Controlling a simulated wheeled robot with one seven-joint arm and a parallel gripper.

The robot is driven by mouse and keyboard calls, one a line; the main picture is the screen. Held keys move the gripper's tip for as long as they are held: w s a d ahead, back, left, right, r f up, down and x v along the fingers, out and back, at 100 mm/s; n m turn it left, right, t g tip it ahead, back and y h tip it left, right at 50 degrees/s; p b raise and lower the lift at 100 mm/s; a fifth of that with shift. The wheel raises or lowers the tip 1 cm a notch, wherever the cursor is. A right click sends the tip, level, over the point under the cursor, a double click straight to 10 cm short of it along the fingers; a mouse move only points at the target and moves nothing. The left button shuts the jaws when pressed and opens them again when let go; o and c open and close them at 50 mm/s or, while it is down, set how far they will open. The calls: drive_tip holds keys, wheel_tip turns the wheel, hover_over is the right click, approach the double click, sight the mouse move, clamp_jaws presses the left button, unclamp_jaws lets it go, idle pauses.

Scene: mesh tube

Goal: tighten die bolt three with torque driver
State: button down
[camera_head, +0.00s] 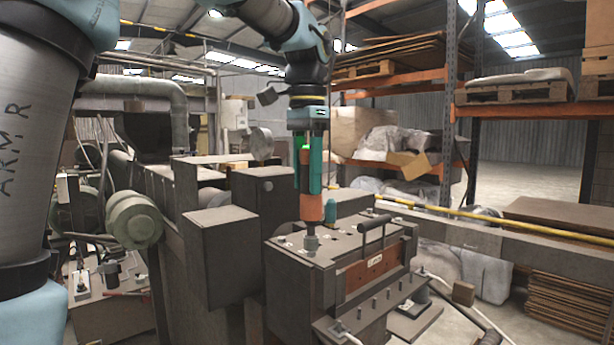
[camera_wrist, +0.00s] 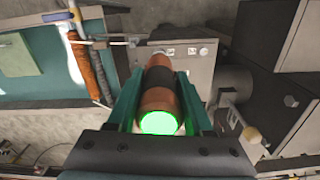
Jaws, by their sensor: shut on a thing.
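My gripper (camera_head: 309,188) points straight down in the head view, its green fingers shut on the torque driver (camera_head: 312,209). The driver is an upright orange-brown cylinder. In the wrist view the driver (camera_wrist: 157,101) sits between both fingers, with a black band and a bright green lit end facing the camera. The driver's lower end is over a grey bolt head (camera_head: 311,242) on top of the die block (camera_head: 300,262). They look in line and touching or nearly so; I cannot tell if the socket is seated. I cannot tell which bolt is number three.
A black T-shaped handle (camera_head: 374,229) rises from the die block's top, right of the driver. A teal object (camera_head: 331,211) stands just behind the driver. A grey box (camera_head: 221,255) is close on the left. Racks with pallets (camera_head: 515,92) stand behind.

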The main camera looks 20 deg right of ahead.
sight(307, 150)
drive_tip(key=shift+r+p, duration=1.7)
drive_tip(key=shift+r, duration=0.7)
drive_tip(key=shift+s, duration=0.1)
